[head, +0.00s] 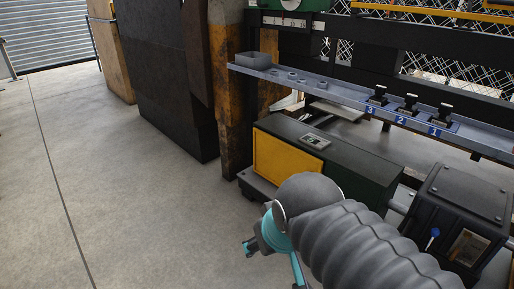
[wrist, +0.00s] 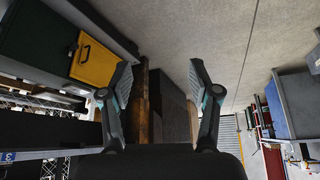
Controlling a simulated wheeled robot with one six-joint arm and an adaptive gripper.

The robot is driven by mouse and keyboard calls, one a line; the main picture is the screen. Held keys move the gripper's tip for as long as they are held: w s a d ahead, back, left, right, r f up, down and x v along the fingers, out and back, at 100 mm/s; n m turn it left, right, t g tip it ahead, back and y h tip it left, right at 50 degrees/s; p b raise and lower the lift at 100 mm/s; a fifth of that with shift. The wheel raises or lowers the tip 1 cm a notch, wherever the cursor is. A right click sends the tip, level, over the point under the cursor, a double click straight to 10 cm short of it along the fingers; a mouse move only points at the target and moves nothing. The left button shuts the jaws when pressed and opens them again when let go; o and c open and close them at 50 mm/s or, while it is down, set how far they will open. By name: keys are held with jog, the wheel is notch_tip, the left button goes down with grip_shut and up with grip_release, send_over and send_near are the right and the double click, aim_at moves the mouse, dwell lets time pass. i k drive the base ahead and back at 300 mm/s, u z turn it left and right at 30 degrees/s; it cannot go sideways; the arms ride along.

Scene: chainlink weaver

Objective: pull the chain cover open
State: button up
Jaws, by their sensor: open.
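The likely chain cover is a yellow panel (head: 285,162) on the end of a low dark green box (head: 350,160), beside my arm in the head view. It looks closed. The wrist view shows the yellow panel (wrist: 93,62) at upper left, with a small dark handle on it. My gripper (wrist: 160,78) is open and empty, its two fingers spread wide. The panel lies outside the fingers, left of them in the wrist view, and nothing touches it. In the head view my arm hides most of the gripper.
A grey shelf (head: 330,92) with black clamps numbered 1 to 3 runs above the box. A worn orange and black post (head: 228,90) and a dark cabinet (head: 165,75) stand behind. A black machine housing (head: 455,215) is at right. Open concrete floor (head: 100,180) lies left.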

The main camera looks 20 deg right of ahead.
aim_at(275, 160)
jog(key=u, duration=0.1)
jog(key=k, duration=0.4)
jog(key=z, duration=0.5)
jog(key=i, duration=1.3)
jog(key=u, duration=0.4)
